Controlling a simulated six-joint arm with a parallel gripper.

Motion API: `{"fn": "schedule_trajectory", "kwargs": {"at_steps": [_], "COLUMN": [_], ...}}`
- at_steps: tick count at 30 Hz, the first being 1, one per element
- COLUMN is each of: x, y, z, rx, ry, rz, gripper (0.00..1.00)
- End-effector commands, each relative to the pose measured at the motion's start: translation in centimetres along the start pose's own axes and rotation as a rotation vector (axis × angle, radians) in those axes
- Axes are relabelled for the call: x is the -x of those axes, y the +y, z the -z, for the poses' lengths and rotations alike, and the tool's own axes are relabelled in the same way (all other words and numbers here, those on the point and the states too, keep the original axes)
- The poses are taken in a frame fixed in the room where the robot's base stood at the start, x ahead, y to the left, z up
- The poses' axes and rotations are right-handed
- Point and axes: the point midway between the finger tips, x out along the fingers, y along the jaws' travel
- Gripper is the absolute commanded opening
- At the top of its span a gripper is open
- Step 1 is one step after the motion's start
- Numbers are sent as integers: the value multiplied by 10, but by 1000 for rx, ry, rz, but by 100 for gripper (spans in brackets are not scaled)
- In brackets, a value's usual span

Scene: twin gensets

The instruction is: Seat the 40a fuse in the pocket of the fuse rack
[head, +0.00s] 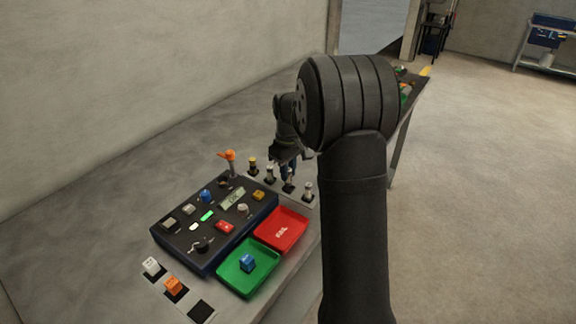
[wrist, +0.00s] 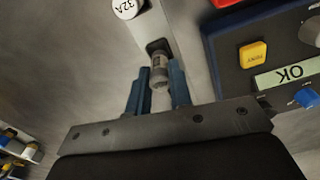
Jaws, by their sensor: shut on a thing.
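My gripper (wrist: 158,88) has its two blue fingers shut on a grey cylindrical fuse (wrist: 160,70). The print on this fuse is too small to read, so I cannot confirm its rating. Its far end meets or hangs just over a dark square pocket (wrist: 155,45) of the fuse rack (wrist: 183,35); I cannot tell how deep it sits. In the head view my gripper (head: 288,170) points down at the rack behind the control panel, and the fingers mostly hide the held fuse. A white-topped fuse marked 32A (wrist: 126,8) stands beside it.
Other fuses stand close in the rack, one on the right (head: 308,190) and one on the left (head: 252,165). The blue control panel (head: 215,220), its screen reading OK, lies in front. A red tray (head: 298,221) and green tray (head: 230,279) sit beside it.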

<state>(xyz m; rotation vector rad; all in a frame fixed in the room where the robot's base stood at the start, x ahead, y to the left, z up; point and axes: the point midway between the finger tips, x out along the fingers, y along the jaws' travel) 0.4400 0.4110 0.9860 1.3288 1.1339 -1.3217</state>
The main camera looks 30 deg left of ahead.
Motion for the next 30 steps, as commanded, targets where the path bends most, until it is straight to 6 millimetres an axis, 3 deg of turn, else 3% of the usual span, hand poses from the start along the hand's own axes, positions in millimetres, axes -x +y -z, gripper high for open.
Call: {"fn": "schedule_trajectory", "kwargs": {"at_steps": [30], "x": [-9], "y": [0], "z": [0], "rx": [0], "ry": [0], "rz": [0], "gripper": [0]}}
